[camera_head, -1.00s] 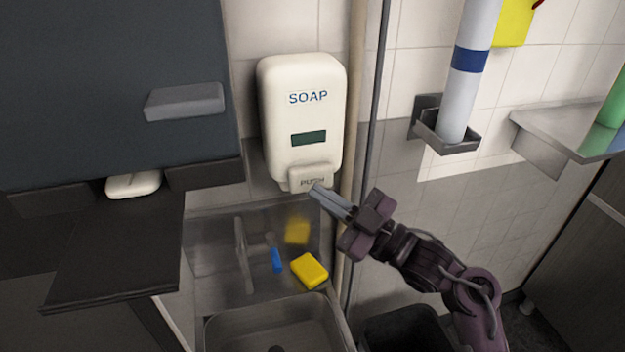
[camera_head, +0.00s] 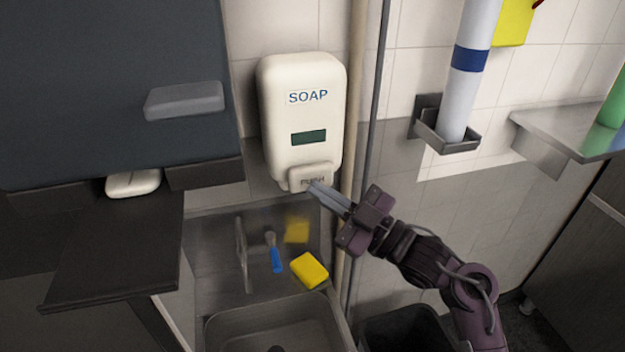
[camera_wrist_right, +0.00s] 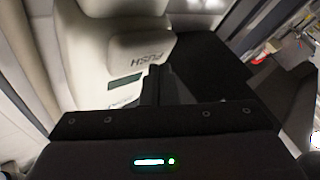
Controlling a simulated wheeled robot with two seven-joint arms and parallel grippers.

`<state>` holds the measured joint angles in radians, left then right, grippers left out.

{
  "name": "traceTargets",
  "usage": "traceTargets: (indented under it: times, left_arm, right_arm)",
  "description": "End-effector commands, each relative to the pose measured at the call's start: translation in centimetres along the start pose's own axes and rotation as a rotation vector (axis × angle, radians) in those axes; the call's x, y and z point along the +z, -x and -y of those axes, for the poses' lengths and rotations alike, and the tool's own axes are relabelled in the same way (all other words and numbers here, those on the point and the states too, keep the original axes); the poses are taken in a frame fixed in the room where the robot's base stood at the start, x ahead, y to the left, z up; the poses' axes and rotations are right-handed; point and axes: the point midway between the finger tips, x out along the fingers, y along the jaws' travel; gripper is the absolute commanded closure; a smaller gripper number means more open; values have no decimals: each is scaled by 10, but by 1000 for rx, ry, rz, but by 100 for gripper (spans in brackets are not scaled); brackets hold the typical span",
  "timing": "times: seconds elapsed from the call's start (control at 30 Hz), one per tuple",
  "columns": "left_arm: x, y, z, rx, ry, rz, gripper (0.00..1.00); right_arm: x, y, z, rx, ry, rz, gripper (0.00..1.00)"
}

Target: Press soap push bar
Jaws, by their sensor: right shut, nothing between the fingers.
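The white soap dispenser (camera_head: 302,115) hangs on the tiled wall, marked SOAP. Its push bar (camera_head: 300,178), marked PUSH, is at the bottom of its front. My right gripper (camera_head: 314,187) is shut and empty, with its fingertips at the lower right part of the push bar. They look to be touching or very close to it; I cannot tell which. In the right wrist view the push bar (camera_wrist_right: 142,48) is just beyond the fingers (camera_wrist_right: 158,72). My left gripper is not in view.
A metal sink (camera_head: 275,322) is below, with a yellow sponge (camera_head: 309,270) and a blue-handled brush (camera_head: 275,255) on its back ledge. A pipe runs down the wall right of the dispenser. A dark cabinet (camera_head: 110,70) stands left, a bin (camera_head: 408,325) lower right.

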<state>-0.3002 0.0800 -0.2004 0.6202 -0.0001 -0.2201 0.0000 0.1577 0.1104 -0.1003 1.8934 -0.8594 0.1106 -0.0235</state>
Motion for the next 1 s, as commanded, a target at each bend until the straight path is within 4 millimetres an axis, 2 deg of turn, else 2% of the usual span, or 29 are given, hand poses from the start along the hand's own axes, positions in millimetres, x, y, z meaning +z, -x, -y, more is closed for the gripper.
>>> traceTargets:
  times: [1.0]
  left_arm:
    - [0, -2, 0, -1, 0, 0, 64]
  right_arm:
    - [4, -6, -4, -1, 0, -1, 100]
